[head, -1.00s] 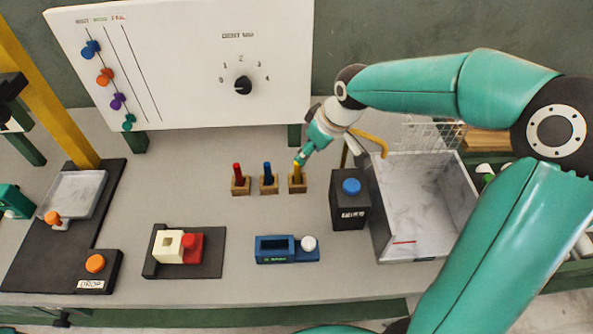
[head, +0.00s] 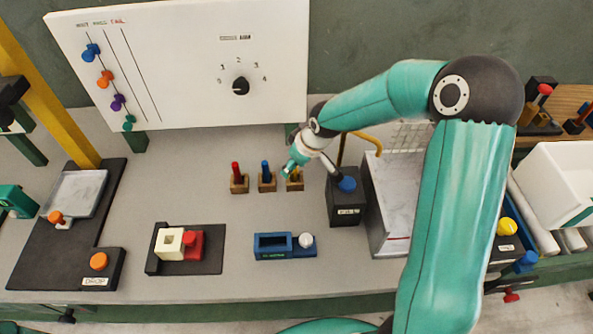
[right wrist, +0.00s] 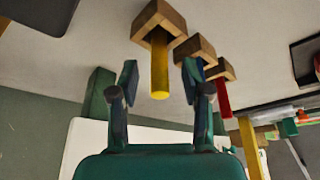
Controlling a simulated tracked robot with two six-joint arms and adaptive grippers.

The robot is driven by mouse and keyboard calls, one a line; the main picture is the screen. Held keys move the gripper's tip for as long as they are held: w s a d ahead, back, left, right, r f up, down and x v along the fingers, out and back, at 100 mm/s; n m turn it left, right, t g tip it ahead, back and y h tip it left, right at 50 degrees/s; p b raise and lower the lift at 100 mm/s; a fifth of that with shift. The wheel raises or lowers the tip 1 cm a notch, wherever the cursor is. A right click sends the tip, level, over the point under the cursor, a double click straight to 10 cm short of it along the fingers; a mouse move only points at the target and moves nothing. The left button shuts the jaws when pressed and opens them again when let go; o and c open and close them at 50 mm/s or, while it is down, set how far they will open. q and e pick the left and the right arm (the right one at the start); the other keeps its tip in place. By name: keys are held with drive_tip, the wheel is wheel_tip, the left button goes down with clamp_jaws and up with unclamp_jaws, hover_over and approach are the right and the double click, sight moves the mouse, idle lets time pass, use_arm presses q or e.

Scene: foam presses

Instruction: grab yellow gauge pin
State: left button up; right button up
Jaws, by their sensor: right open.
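The yellow gauge pin (right wrist: 159,68) stands in its wooden block (right wrist: 160,20) and shows upside down in the right wrist view. My right gripper (right wrist: 159,78) is open, with one finger on each side of the pin in that picture. I see no contact, and whether the pin is fully between the fingers in depth is unclear. In the head view my right gripper (head: 289,168) is at the yellow pin's block (head: 295,185) and covers most of the pin. My left gripper is not in view.
A blue pin (head: 266,169) and a red pin (head: 236,171) stand in blocks to the left.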

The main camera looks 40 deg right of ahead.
drive_tip(key=shift+c, duration=0.2)
clamp_jaws()
drive_tip(key=shift+r, duration=0.2)
